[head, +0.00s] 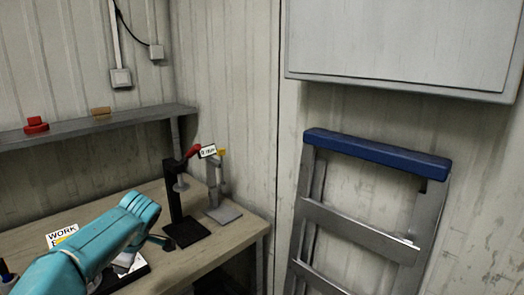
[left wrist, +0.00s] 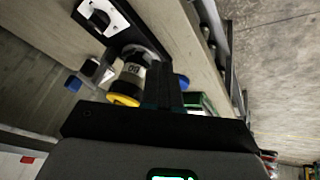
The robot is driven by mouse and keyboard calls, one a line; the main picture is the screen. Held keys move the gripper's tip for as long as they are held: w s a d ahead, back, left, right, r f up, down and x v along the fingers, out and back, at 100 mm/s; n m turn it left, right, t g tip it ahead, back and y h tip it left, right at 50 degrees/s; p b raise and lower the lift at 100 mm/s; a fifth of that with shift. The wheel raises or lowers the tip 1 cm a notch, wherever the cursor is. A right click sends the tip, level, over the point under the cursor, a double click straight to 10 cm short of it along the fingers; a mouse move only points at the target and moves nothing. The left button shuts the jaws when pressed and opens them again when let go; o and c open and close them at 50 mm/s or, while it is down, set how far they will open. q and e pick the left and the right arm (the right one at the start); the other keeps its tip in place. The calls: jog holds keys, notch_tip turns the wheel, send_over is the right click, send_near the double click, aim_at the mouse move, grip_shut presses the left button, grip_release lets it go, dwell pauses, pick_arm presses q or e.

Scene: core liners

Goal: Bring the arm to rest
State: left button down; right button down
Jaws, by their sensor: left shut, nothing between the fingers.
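My left arm, teal (head: 95,245), comes in from the lower left of the head view, over the workbench (head: 235,238). My left gripper (left wrist: 167,70) shows in the left wrist view as dark fingers held together. It is shut and holds nothing. Behind the fingers is a black and white cylinder (left wrist: 132,72) with a number on it and a yellow ring; I cannot tell how far apart they are. My right gripper is in neither view.
A black stand with a red handle (head: 178,205) and a grey stand (head: 216,190) stand on the bench. A shelf (head: 90,130) runs behind, holding a red object (head: 36,125). A blue-topped stepladder (head: 375,160) leans on the right wall below a cabinet (head: 400,45).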

pick_arm(q)
jog(key=s+d+f+m+g+h, duration=0.1)
jog(key=s+d+f+m, duration=0.15)
jog(key=f, duration=0.55)
jog(key=s+d+f+m+g+h, duration=0.15)
jog(key=s+f, duration=0.25)
jog(key=f, duration=0.4)
jog(key=s+d+f+m+g+h, duration=0.1)
jog(key=s+d+f, duration=0.25)
jog(key=f, duration=0.35)
jog(key=s+d+f+m+h, duration=0.2)
jog(key=s+d+f+m, duration=0.1)
jog(key=s, duration=0.4)
jog(key=s+d+f+m+t+h, duration=0.1)
jog(key=s+d+f+m+h, duration=0.1)
jog(key=s+d+f+m, duration=0.2)
jog(key=s+d+f+m+t+h, duration=0.1)
jog(key=s+d+f+m+h, duration=0.1)
jog(key=s+d+f+m, duration=0.2)
jog(key=s+d+f, duration=0.1)
jog(key=s+d, duration=0.2)
jog(key=s, duration=0.3)
jog(key=shift+s, duration=0.3)
jog(key=shift+d, duration=0.1)
